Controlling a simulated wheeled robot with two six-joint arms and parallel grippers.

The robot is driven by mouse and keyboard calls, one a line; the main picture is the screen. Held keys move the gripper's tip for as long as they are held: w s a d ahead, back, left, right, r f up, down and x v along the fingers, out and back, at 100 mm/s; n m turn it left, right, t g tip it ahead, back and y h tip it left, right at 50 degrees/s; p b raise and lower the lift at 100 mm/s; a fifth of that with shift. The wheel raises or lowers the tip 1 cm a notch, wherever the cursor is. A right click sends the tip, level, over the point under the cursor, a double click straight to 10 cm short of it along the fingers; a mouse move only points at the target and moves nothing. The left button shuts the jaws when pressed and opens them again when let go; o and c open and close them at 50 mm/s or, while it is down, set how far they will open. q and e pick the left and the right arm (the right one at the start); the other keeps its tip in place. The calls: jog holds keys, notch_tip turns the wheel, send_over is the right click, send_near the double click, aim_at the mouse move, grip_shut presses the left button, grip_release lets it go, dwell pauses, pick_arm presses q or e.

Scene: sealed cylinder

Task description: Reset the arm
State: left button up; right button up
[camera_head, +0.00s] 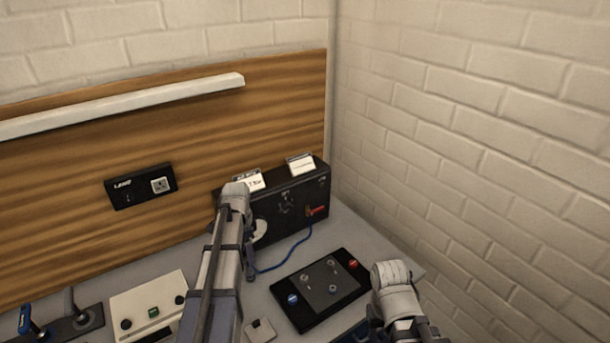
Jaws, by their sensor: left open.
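My left arm reaches up from the bottom of the head view. Its pale end, with my left gripper (238,195), is in front of the left part of a black box (290,207) at the back of the table. The gripper is open, and I see nothing held in it. Its fingertips are hard to make out, and I cannot tell whether it touches the box. My right arm (393,283) shows at the lower right, beside a black panel. Its gripper does not show.
The black panel (343,294) with knobs lies on the grey table (372,240); a blue cable (287,258) runs near it. A cream control box (150,306) and a dark lever unit (75,324) stand left. A wooden backboard (60,200) and brick wall (480,150) close the corner.

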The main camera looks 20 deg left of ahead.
pick_arm(q)
jog(key=shift+n, duration=0.9)
jog(key=s+d, duration=0.2)
jog(key=d, duration=0.3)
jog(key=s+d+f+b, duration=0.1)
jog(key=d, duration=0.5)
jog(key=s+d+f+b, duration=0.1)
jog(key=s+d, duration=0.1)
jog(key=d, duration=0.4)
jog(key=shift+s, duration=0.3)
jog(key=s+d+f+n+y+b, duration=0.1)
jog(key=s+d+n, duration=0.1)
jog(key=s+d, duration=0.9)
jog(key=shift+d+f+n+b, duration=0.3)
jog(key=shift+d+b, duration=0.1)
jog(key=shift+d, duration=0.85)
pick_arm(e)
notch_tip(320, 180, down, 4)
jog(key=shift+r, duration=0.1)
